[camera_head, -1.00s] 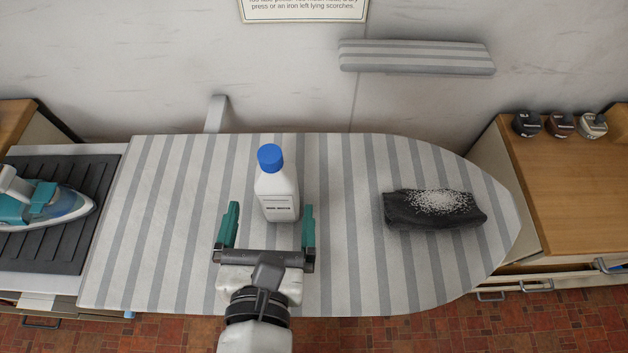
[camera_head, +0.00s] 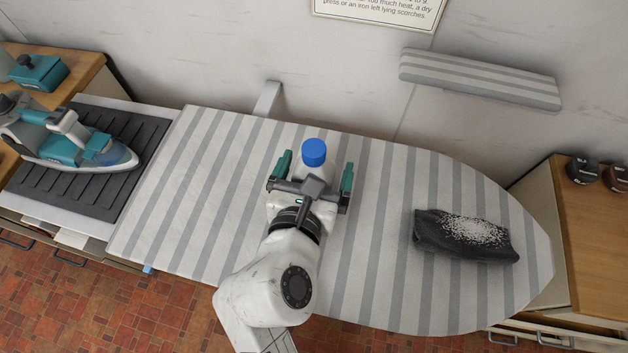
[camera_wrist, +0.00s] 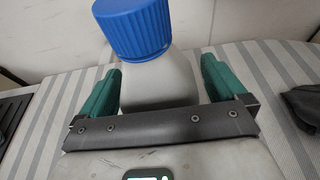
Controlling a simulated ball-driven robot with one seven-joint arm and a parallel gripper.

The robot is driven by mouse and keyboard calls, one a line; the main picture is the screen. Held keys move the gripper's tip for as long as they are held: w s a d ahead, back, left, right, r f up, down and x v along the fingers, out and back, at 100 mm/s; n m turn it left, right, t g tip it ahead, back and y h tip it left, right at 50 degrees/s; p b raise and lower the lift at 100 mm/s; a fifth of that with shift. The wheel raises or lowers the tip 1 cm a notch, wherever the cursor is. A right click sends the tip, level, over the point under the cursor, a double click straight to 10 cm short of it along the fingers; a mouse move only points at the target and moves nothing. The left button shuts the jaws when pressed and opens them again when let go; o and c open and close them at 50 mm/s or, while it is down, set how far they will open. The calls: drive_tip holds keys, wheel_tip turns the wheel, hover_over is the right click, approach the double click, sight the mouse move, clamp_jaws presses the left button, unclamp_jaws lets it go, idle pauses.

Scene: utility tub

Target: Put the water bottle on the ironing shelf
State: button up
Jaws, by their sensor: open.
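The water bottle (camera_head: 314,155), white with a blue cap, stands upright on the striped ironing board (camera_head: 385,215). My gripper (camera_head: 317,168) is open, with its green fingers on either side of the bottle; the palm hides the bottle's lower part. In the wrist view the bottle (camera_wrist: 158,75) rises between the two fingers (camera_wrist: 162,85), with a gap visible on each side. Which surface is called the ironing shelf is not labelled; a small striped padded ledge (camera_head: 480,80) is on the wall at the upper right, and the iron's ribbed dark rest (camera_head: 80,185) is at the left.
A crumpled dark cloth with white grains (camera_head: 465,236) lies on the board's right part. A teal and white iron (camera_head: 75,140) sits on the dark rest. Dark canisters (camera_head: 612,176) stand on the wooden counter at right. The board's left part is clear.

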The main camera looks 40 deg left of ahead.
sight(317, 156)
drive_tip(key=shift+w+a+f, duration=0.1)
drive_tip(key=shift+w+a, duration=0.05)
drive_tip(key=shift+w, duration=0.1)
drive_tip(key=shift+c, duration=0.2)
drive_tip(key=c, duration=1.4)
wheel_tip(317, 156, up, 4)
drive_tip(key=shift+f+p, duration=0.15)
drive_tip(key=shift+p, duration=0.15)
drive_tip(key=shift+c, duration=0.2)
drive_tip(key=s+r, duration=0.4)
drive_tip(key=r, duration=0.1)
drive_tip(key=shift+s+d+p, duration=0.15)
drive_tip(key=shift+d+p, duration=0.15)
drive_tip(key=s+d+r, duration=0.1)
drive_tip(key=s+r, duration=0.3)
drive_tip(key=s, duration=0.5)
drive_tip(key=shift+s+d+r, duration=0.25)
drive_tip(key=shift+d+r, duration=0.05)
drive_tip(key=shift+d, duration=0.05)
